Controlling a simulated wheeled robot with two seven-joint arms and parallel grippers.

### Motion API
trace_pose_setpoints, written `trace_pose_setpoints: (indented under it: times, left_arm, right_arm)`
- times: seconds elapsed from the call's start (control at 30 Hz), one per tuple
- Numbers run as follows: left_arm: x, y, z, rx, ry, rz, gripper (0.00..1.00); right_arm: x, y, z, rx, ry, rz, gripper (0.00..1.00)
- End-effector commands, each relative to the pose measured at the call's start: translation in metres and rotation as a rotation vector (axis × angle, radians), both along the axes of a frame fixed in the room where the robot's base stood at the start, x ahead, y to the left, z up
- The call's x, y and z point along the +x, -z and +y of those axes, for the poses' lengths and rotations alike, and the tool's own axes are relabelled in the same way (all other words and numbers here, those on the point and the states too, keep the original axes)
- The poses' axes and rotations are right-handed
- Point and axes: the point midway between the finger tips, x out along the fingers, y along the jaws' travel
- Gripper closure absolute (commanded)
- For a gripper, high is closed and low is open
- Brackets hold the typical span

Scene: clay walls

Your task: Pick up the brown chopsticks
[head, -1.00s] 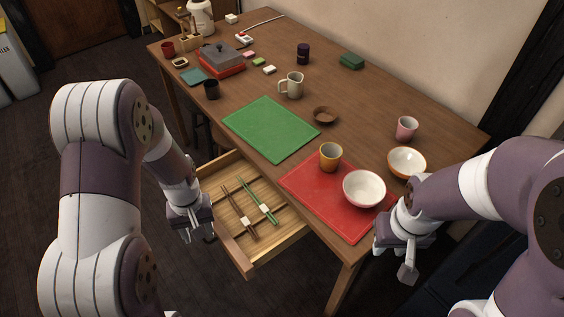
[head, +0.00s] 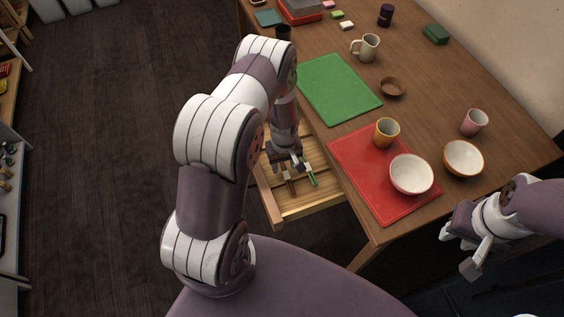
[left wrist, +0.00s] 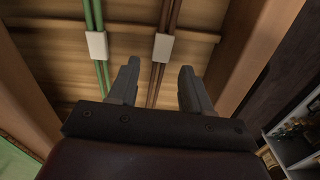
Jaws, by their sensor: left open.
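The brown chopsticks (left wrist: 156,84) lie in the open drawer (head: 272,206), with a white rest (left wrist: 163,47) around them. In the left wrist view they run between the two spread fingers of my left gripper (left wrist: 160,74), which is open and has not closed on them. In the head view my left gripper (head: 287,164) is over the drawer and hides most of the brown chopsticks (head: 291,186). The green chopsticks (left wrist: 94,30) lie beside them, also with a white rest. My right gripper (head: 458,252) is open and empty off the table's front edge.
The table (head: 430,95) stands over the drawer's right side. The floor (head: 120,130) at left is clear.

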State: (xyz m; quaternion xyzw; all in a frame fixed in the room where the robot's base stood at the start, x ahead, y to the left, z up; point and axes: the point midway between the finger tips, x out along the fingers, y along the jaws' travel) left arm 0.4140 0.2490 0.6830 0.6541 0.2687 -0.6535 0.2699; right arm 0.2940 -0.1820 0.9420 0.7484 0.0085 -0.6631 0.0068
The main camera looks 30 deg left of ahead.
Motion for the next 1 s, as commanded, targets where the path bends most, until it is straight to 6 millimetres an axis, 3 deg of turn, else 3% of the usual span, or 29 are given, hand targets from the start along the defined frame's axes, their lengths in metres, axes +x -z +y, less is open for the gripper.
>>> trace_pose_setpoints:
  times: [0.27, 0.4, 0.43, 0.77, 1.0]
  left_arm:
    - [0.0, 0.006, 0.0, 0.0, 0.001, -0.001, 0.51]
    - [0.0, 0.006, 0.0, 0.0, 0.001, -0.001, 0.97]
    - [0.0, 0.006, 0.0, 0.0, 0.001, -0.001, 1.0]
    - [0.001, 0.004, 0.0, 0.0, 0.001, -0.001, 1.0]
    - [0.001, -0.024, 0.0, 0.001, 0.001, -0.004, 1.0]
  right_arm:
    - [0.0, 0.001, 0.0, 0.0, 0.0, 0.0, 0.64]
    - [0.0, 0.001, 0.0, 0.0, 0.0, 0.0, 0.64]
    - [0.0, 0.001, 0.0, 0.0, 0.0, 0.0, 0.64]
    - [0.0, 0.0, 0.0, 0.0, 0.0, 0.0, 0.64]
    - [0.0, -0.001, 0.0, 0.0, 0.0, 0.0, 0.64]
